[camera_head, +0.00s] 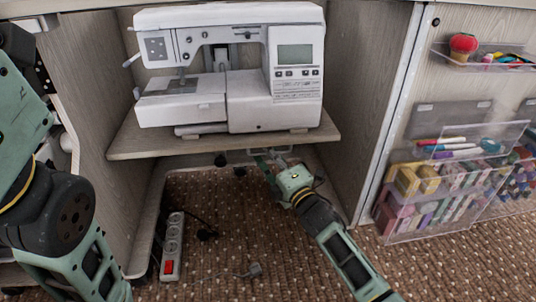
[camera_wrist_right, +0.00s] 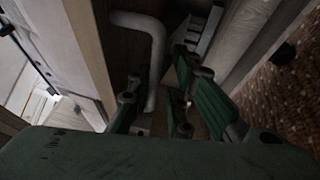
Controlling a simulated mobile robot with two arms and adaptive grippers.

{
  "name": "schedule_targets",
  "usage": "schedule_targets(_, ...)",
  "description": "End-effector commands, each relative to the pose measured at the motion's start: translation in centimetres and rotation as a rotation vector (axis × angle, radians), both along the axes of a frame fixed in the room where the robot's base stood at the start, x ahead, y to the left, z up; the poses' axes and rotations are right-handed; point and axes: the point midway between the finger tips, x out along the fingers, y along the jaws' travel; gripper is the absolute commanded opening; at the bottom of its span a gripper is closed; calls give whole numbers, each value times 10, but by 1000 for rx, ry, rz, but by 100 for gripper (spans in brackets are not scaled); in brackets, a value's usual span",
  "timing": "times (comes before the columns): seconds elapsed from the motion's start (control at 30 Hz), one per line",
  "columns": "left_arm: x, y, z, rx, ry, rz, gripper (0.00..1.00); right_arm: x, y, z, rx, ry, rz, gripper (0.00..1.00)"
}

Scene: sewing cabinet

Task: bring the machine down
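The white sewing machine (camera_head: 230,70) stands upright on a wooden shelf (camera_head: 140,146) inside the cabinet. My right gripper (camera_head: 268,162) is under the shelf's front edge, right of its middle. A pale bent bar (camera_wrist_right: 152,45) under the shelf shows in the right wrist view. My right gripper's green fingers (camera_wrist_right: 165,100) are spread apart, with the bar's lower end between them. Whether they touch the bar is unclear. My left arm fills the left side of the head view, and its gripper is out of frame.
A power strip (camera_head: 172,246) with a red switch and dark cables lies on the brown carpet (camera_head: 225,215) below the shelf. Cabinet walls close in both sides. Clear bins (camera_head: 430,215) of thread and a pincushion (camera_head: 463,46) hang on the panel at right.

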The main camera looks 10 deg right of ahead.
Motion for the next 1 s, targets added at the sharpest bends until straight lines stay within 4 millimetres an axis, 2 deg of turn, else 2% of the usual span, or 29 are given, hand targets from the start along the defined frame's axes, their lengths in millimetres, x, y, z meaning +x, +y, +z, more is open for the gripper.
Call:
schedule_targets(0.23,3,1,0,-3,8,1,62,-2,0,-3,-4,3,0,16)
schedule_targets(0.37,2,1,0,-2,6,0,62,-11,-5,-6,-5,4,0,16)
schedule_targets(0.8,1,0,0,0,2,0,62,-88,-36,-19,-3,2,3,16)
schedule_targets(1.0,1,0,0,0,2,0,62,-105,-43,-21,-2,1,2,16)
